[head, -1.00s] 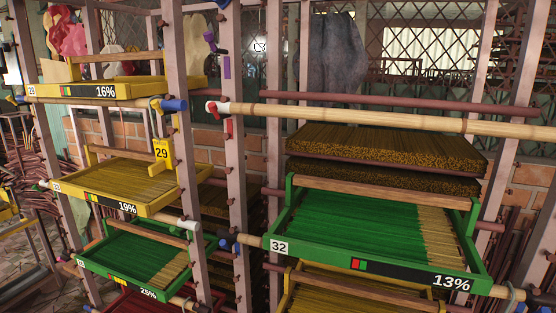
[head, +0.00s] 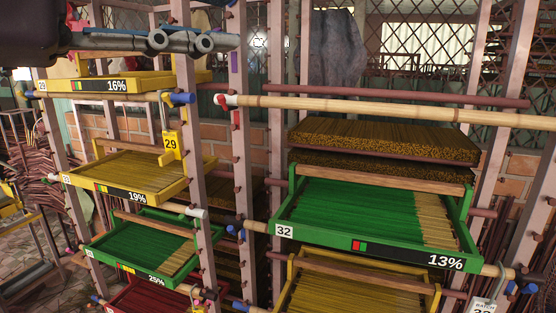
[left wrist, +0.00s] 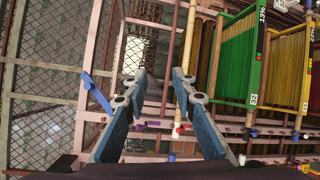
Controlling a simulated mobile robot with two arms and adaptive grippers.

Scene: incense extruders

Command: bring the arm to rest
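My left arm reaches in at the upper left of the head view, with the left gripper (head: 205,42) in front of the top of the left rack, above the yellow tray marked 16%. Its blue-grey fingers point right. In the left wrist view the two fingers (left wrist: 159,78) stand apart with nothing between them, so the gripper is open and empty. Rack posts and rails show beyond the fingertips. My right gripper is in neither view.
A rack on the left holds yellow (head: 118,178) and green trays (head: 150,245) of sticks. On the right is a green tray marked 32 (head: 283,231), under a long bamboo pole (head: 400,110). A batch tag (head: 484,304) hangs at lower right. Posts stand close together.

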